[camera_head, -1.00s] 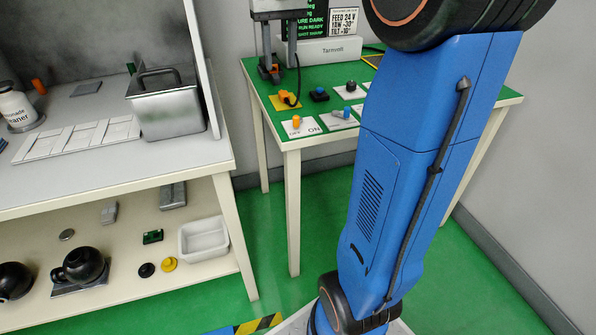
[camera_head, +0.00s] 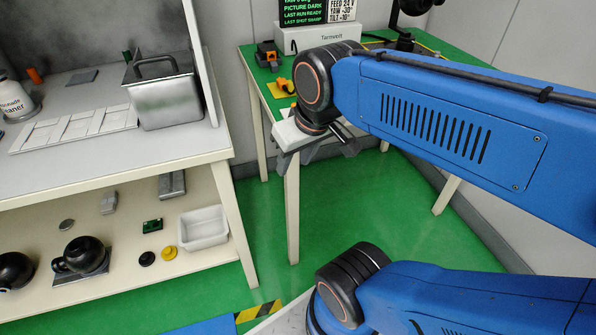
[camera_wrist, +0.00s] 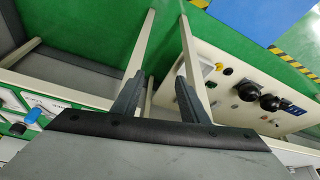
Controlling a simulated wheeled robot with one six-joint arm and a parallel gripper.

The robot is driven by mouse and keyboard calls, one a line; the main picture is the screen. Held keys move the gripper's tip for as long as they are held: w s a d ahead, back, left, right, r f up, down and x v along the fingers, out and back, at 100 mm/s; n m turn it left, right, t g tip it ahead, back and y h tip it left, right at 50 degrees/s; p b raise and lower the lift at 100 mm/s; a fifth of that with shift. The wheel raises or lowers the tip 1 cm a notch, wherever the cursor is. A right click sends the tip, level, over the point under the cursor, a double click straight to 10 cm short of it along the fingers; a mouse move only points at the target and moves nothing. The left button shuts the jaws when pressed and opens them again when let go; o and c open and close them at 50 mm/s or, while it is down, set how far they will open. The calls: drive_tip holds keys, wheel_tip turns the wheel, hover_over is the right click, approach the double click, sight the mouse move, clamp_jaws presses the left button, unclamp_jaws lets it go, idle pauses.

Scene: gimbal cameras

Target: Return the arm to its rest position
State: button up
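My arm, blue with dark joints, reaches in from the right in the head view and ends over the near corner of the green-topped table (camera_head: 246,72). My gripper (camera_head: 318,153) hangs at that corner, its grey fingers partly hidden by the wrist. In the wrist view my gripper (camera_wrist: 158,88) shows two dark fingers standing apart with nothing between them. Table legs and green floor show beyond the fingers. I cannot tell whether the fingers touch the table.
A white Tarmvelt box (camera_head: 300,38) stands on the green table. Green floor between the benches is clear.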

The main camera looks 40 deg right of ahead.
drive_tip(key=shift+s+a+f, duration=0.2)
drive_tip(key=shift+s+f, duration=0.65)
drive_tip(key=shift+f, duration=0.2)
idle(0.6)
